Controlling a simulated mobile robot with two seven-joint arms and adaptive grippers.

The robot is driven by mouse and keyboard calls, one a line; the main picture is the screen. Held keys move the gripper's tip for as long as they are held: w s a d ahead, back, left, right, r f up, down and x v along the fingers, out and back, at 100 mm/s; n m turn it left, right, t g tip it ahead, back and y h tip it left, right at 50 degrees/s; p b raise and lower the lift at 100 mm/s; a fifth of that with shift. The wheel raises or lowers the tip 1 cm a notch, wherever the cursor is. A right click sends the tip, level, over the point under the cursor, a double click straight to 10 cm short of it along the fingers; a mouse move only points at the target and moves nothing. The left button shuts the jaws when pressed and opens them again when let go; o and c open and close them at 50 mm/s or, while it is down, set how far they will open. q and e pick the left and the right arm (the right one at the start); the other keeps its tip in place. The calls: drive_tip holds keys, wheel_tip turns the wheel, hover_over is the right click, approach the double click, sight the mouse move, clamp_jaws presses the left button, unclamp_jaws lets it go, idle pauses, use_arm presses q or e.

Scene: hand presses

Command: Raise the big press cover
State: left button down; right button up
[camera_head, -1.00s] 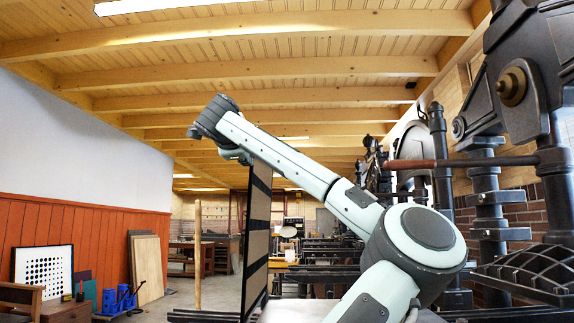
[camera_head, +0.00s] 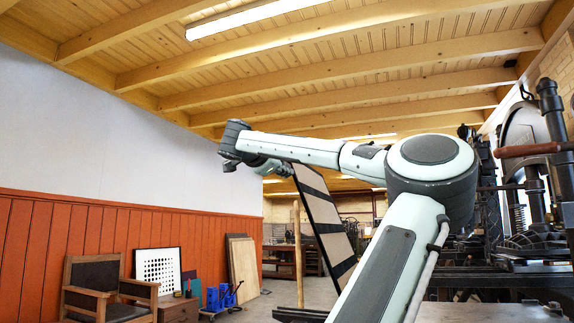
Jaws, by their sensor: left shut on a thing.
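The big press cover (camera_head: 322,212) is a thin tan panel with black cross bands and a dark edge. It stands raised and tilted, its top leaning to the left and its lower end to the right, partly behind my arm. My left gripper (camera_head: 280,170) is at the cover's upper edge, shut on it. The fingertips are small and partly hidden, so the exact grip is hard to see. My left forearm reaches across above the cover. My right gripper is not in view.
Dark press machinery (camera_head: 540,215) with a red-brown bar fills the right side. A wooden chair (camera_head: 95,285), a white perforated board (camera_head: 158,268) and a blue object (camera_head: 222,297) stand at the lower left.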

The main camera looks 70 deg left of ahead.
use_arm(q)
drive_tip(key=shift+w+r, duration=0.1)
drive_tip(key=shift+r, duration=0.2)
drive_tip(key=c, duration=1.7)
unclamp_jaws()
drive_tip(key=o, duration=0.4)
drive_tip(key=shift+a+f, duration=0.1)
drive_tip(key=shift+f, duration=0.1)
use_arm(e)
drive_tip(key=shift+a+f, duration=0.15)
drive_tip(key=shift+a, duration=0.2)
use_arm(q)
drive_tip(key=shift+d, duration=0.2)
drive_tip(key=v, duration=1.1)
drive_tip(key=shift+s+d, duration=0.2)
drive_tip(key=shift+s, duration=0.15)
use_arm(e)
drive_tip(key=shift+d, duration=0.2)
